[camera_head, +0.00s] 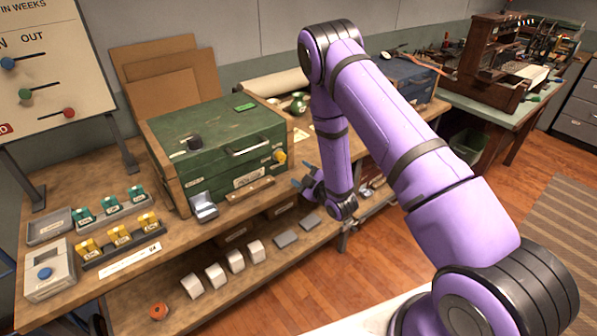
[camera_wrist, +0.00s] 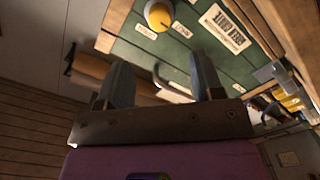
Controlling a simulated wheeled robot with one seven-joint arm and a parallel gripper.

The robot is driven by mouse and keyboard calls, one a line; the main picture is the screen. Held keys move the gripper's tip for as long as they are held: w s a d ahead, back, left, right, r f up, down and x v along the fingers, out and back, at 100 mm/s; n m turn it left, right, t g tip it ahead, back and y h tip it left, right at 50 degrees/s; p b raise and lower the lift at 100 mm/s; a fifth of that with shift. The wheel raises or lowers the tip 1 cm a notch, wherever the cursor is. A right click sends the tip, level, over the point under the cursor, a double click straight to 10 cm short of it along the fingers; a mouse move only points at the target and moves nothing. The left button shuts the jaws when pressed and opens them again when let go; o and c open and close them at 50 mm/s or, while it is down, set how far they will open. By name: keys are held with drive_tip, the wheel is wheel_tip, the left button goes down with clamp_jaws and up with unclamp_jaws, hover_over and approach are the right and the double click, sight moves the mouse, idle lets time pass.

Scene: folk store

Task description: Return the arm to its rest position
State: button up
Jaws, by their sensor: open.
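My purple arm reaches across the right half of the head view and bends down at the elbow. My gripper (camera_head: 302,184) hangs near the front edge of the workbench, right of the green chest (camera_head: 215,140). In the wrist view my gripper (camera_wrist: 160,85) has its two dark fingers spread apart with nothing between them. Beyond the fingers is the chest's green front with a yellow knob (camera_wrist: 158,15) and paper labels. The knob also shows in the head view (camera_head: 280,157). I see no contact between the gripper and the chest.
The wooden workbench (camera_head: 110,180) holds teal and yellow pieces in racks and a grey box with a blue button (camera_head: 48,270). A lower shelf carries several white blocks (camera_head: 235,260). A blue case (camera_head: 405,80) sits behind my arm. The wooden floor (camera_head: 330,265) in front is clear.

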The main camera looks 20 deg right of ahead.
drive_tip(key=shift+w+r, duration=0.1)
idle(0.3)
wheel_tip(320, 180, up, 20)
drive_tip(key=w+d+m+g+h, duration=0.2)
drive_tip(key=m+g+h, duration=0.1)
drive_tip(key=m+h, duration=0.15)
drive_tip(key=s+d+r+m+g, duration=0.2)
drive_tip(key=s+r, duration=0.3)
drive_tip(key=r, duration=0.3)
drive_tip(key=s+r+m+g+h, duration=0.1)
drive_tip(key=s+r+m+g, duration=0.1)
drive_tip(key=s+r, duration=0.45)
drive_tip(key=s+r+m+g, duration=0.15)
drive_tip(key=s+r, duration=0.25)
drive_tip(key=s, duration=0.5)
drive_tip(key=s+r+m+g, duration=0.2)
drive_tip(key=s+r+g, duration=0.1)
drive_tip(key=s, duration=1.7)
drive_tip(key=shift+a+m, duration=0.2)
drive_tip(key=shift+m, duration=0.2)
